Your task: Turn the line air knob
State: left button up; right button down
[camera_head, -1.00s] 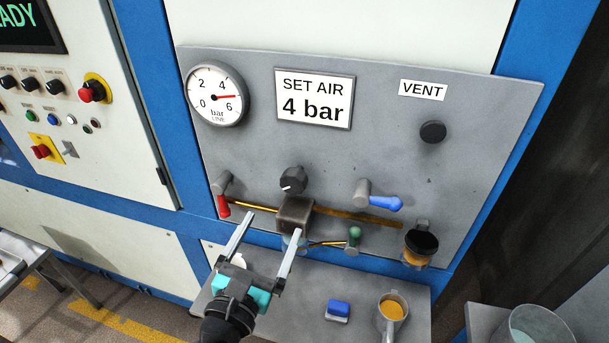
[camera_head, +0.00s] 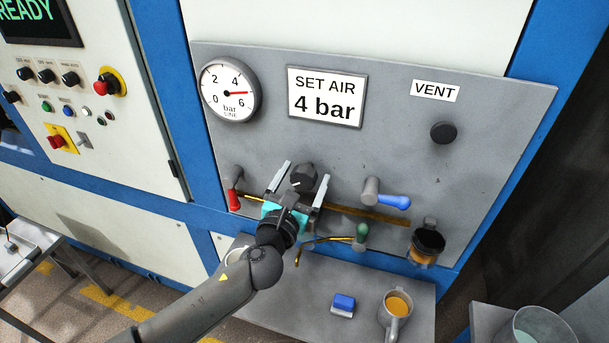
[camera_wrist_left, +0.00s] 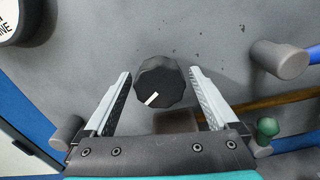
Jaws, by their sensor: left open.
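The line air knob is a dark, fluted knob (camera_head: 303,176) with a white pointer mark, on the grey panel (camera_head: 400,140). In the left wrist view the knob (camera_wrist_left: 160,82) sits between the fingertips, its white mark pointing to the lower left. My left gripper (camera_head: 303,178) is open, with one finger on each side of the knob and a gap on both sides. A sign (camera_head: 326,95) reads "SET AIR 4 bar". My right gripper is not in view.
A red lever (camera_head: 234,199) is left of the gripper. A blue-handled valve (camera_head: 388,196) and a green knob (camera_head: 361,235) are to the right. A black vent knob (camera_head: 443,133) is higher up. A shelf below holds a blue block (camera_head: 343,304) and a cup (camera_head: 397,305).

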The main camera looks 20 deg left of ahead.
pick_arm(q)
jog(key=shift+w, duration=0.25)
jog(key=shift+c, duration=0.4)
jog(key=c, duration=1.3)
